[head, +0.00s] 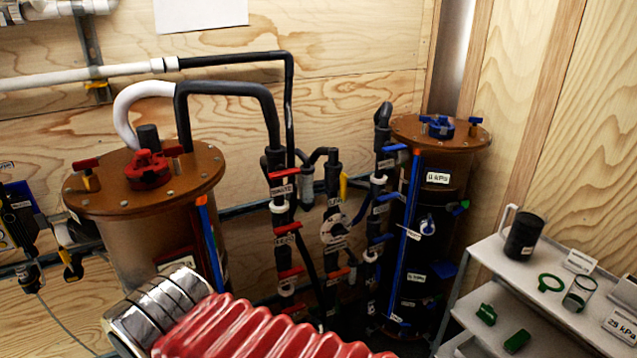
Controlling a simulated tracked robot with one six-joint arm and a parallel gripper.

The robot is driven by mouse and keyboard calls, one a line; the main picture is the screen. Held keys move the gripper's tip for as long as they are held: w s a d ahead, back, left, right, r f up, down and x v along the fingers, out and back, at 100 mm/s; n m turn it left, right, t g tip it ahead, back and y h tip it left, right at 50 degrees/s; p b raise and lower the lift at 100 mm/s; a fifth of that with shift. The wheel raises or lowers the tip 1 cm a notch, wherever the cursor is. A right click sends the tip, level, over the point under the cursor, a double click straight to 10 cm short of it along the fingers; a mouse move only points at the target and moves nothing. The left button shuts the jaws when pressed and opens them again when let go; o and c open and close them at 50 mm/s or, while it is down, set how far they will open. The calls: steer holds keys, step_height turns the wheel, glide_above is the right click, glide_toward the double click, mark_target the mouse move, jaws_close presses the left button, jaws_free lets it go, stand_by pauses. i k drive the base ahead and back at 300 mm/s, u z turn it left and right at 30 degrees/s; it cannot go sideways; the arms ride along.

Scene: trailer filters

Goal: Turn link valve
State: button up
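Pipework with several valves stands between two filter tanks in the head view. A column of red-handled valves (288,226) is on the left, and a column of blue-handled valves (382,197) is on the right. Between them are a yellow handle (343,187), a round white part (335,229) and an orange-red handle (338,272). The labels are too small to read, so I cannot tell which is the link valve. My arm, with a red ribbed sleeve and shiny metal joint, covers the bottom centre. My gripper is not in view.
The left tank (143,180) has a brown lid and red knob. The darker right tank (440,137) has a blue knob. A grey shelf rack (497,288) at lower right holds a black cup (523,236) and green parts. Plywood walls close the back and right.

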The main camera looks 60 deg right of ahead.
mark_target(341, 184)
steer(key=u, duration=0.4)
steer(key=k, duration=1.3)
steer(key=z, duration=0.9)
steer(key=i, duration=1)
steer(key=z, duration=0.05)
